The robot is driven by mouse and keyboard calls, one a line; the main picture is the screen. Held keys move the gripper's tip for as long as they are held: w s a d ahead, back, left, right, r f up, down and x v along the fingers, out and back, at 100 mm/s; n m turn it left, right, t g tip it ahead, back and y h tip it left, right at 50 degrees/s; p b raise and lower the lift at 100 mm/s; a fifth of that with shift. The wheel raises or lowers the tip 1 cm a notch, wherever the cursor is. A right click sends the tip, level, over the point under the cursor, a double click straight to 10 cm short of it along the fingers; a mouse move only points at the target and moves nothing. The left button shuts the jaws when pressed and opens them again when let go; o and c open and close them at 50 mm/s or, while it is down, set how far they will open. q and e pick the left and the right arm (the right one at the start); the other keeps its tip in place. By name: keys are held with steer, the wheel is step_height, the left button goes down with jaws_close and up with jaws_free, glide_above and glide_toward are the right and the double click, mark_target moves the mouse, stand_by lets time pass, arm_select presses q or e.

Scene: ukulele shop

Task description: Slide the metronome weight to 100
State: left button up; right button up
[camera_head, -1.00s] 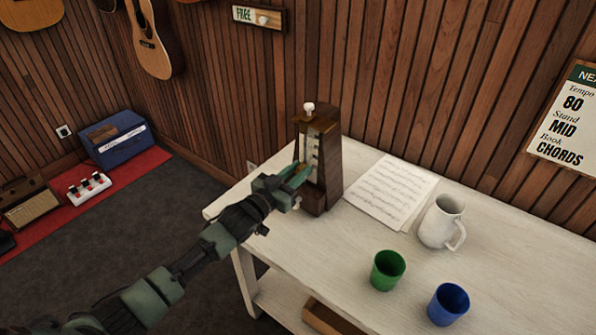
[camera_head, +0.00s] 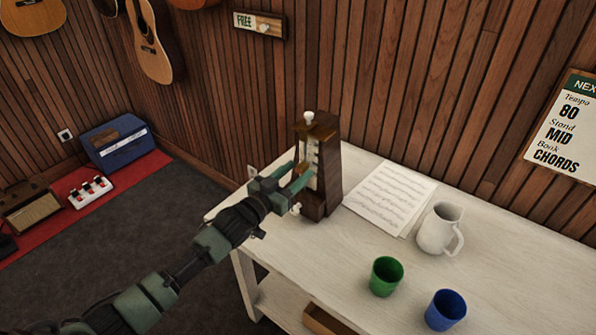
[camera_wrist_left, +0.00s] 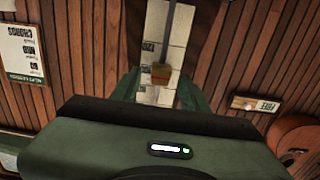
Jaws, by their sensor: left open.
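The metronome (camera_head: 328,180) is a dark wooden tapered case with a pale knob on top, standing on the white table. Its pale scale plate (camera_wrist_left: 169,40) and rod face my left gripper. The small brass weight (camera_wrist_left: 160,75) is on the rod in the left wrist view, between the green fingers with gaps at its sides. My left gripper (camera_head: 301,172) is open at the metronome's front, its fingertips close to the scale. The scale numbers are too small or blurred to read. My right gripper is not in view.
Sheet music (camera_head: 390,197), a white mug (camera_head: 438,230), a green cup (camera_head: 386,276) and a blue cup (camera_head: 445,310) stand to the right on the table (camera_head: 330,265). A wall sign (camera_head: 565,130) reads Tempo 80. The wooden wall is close behind the metronome.

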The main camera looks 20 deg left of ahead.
arm_select(q)
steer(key=b+v, duration=0.1)
steer(key=v, duration=0.5)
steer(key=shift+s, duration=0.3)
steer(key=shift+a, duration=0.1)
